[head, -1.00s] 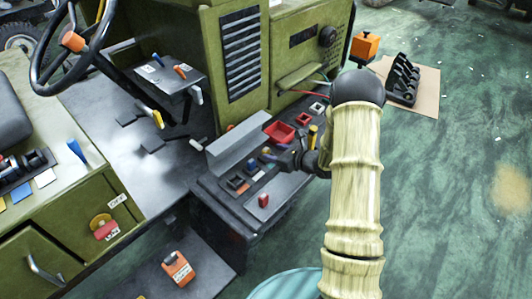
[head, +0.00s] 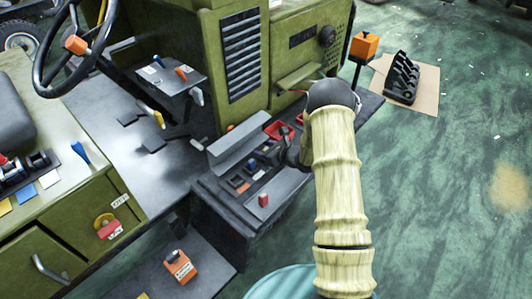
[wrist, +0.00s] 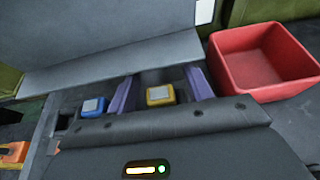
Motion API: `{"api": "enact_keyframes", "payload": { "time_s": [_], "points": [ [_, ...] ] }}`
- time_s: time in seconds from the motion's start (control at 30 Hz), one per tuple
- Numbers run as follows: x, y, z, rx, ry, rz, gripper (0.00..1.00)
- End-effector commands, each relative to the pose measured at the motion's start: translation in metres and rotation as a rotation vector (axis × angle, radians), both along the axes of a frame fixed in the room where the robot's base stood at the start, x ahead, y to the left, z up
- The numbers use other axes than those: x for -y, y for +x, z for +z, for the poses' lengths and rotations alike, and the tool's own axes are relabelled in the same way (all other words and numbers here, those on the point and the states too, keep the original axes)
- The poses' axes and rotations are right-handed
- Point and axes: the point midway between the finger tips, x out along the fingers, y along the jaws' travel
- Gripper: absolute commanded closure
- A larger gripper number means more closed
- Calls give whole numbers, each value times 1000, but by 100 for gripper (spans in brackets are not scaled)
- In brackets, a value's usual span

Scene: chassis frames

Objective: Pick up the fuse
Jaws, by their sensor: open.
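A small yellow block with a pale top, which looks like a fuse (wrist: 160,96), sits in a dark slot in the wrist view. My gripper (wrist: 160,76) is open, with one purple finger on each side of the yellow block. Gaps show between the block and both fingers. A similar blue block (wrist: 93,106) sits in the row to the left, outside the fingers. In the head view my gripper (head: 276,157) is low over the grey panel (head: 225,198) on the vehicle's side; the yellow block cannot be made out there.
A red open bin (wrist: 262,62) stands close to the right of the fingers. A grey sloped ledge (head: 238,147) runs behind the slots. An orange part (wrist: 12,152) lies at the left. A red-topped part (head: 263,200) stands at the panel's front.

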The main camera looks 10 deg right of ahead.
Motion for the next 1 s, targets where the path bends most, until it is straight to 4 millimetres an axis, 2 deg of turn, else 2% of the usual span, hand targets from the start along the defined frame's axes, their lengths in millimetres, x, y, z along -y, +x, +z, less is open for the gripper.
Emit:
{"api": "enact_keyframes", "payload": {
  "time_s": [0.4, 0.43, 0.67, 1.0],
  "points": [
    [1, 0, 0, 0, 0, 0, 49],
    [0, -1, 0, -1, -1, 0, 51],
    [1, -1, 0, -1, -1, 0, 96],
    [1, 0, 2, 0, 0, -1, 97]
  ]
}}
